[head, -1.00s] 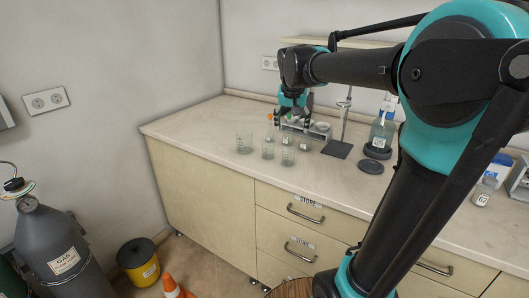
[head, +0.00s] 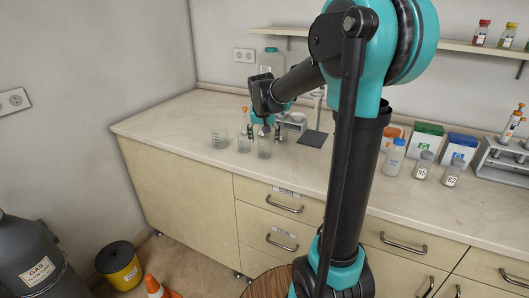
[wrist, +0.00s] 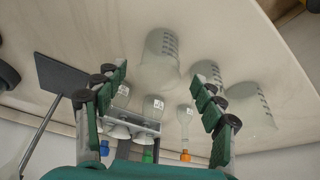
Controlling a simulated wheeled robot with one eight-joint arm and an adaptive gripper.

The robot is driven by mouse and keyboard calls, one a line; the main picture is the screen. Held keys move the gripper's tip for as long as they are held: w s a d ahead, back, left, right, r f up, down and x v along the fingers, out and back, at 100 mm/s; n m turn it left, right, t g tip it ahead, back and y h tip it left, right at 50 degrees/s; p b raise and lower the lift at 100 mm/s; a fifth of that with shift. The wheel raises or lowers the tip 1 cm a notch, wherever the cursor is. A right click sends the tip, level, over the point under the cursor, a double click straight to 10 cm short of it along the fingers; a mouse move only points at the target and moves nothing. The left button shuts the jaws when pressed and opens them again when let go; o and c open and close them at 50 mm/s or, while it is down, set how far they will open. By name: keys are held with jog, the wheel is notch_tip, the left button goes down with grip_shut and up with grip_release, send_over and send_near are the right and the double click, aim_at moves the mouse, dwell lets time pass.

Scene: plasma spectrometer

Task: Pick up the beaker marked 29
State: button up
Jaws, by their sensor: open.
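Several clear glass beakers stand on the counter in the head view: one at the left (head: 219,137), one in the middle (head: 243,142) and one at the right (head: 264,149), close below my gripper (head: 263,131). I cannot read the number 29 on any of them. In the wrist view my gripper (wrist: 160,88) has its green-and-black fingers spread apart with nothing held between them. A large beaker (wrist: 158,58) with printed marks shows beyond the fingertips. A smaller beaker (wrist: 207,72) and another marked beaker (wrist: 250,105) are at its right.
Small labelled vessels (wrist: 152,106) and a rack stand between and behind the fingers. A dark stand base (head: 312,139) is right of the gripper. Bottles and boxes (head: 427,141) line the counter's right. The counter's left end is clear.

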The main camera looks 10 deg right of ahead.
aim_at(265, 145)
jog(key=shift+x, duration=2.35)
jog(key=shift+s, duration=0.1)
jog(key=shift+c, duration=0.6)
jog(key=c, duration=1.2)
jog(key=shift+o, duration=0.2)
jog(key=shift+r, duration=0.15)
